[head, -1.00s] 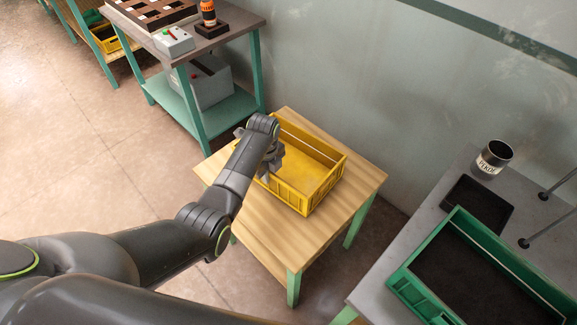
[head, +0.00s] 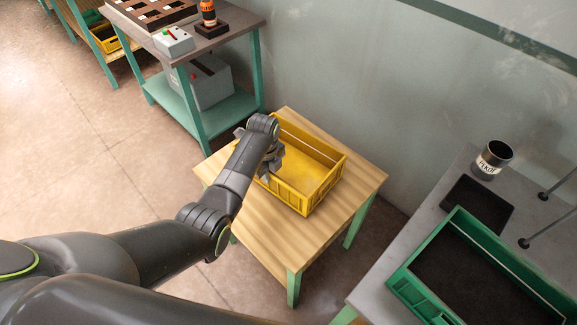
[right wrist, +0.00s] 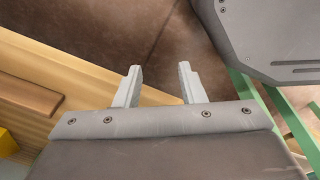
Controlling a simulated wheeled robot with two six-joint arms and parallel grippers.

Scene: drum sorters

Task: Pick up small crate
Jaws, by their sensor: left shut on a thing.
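A small yellow crate (head: 325,190) stands on a light wooden table (head: 340,220) in the middle of the head view. It looks empty. My left gripper (head: 268,173) reaches down at the crate's near left wall and is shut on it; the arm hides most of the fingers and that part of the rim. My right gripper (right wrist: 157,85) shows in the right wrist view with its two fingers apart and nothing between them. A yellow corner (right wrist: 7,142), probably the crate, shows at the left edge of that view.
A green crate (head: 408,287) with a dark inside stands on a grey table (head: 380,290) at the right, near a black tray (head: 477,203) and a labelled cup (head: 493,158). A green-legged workbench (head: 245,22) stands at the back left. Bare wood lies around the yellow crate.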

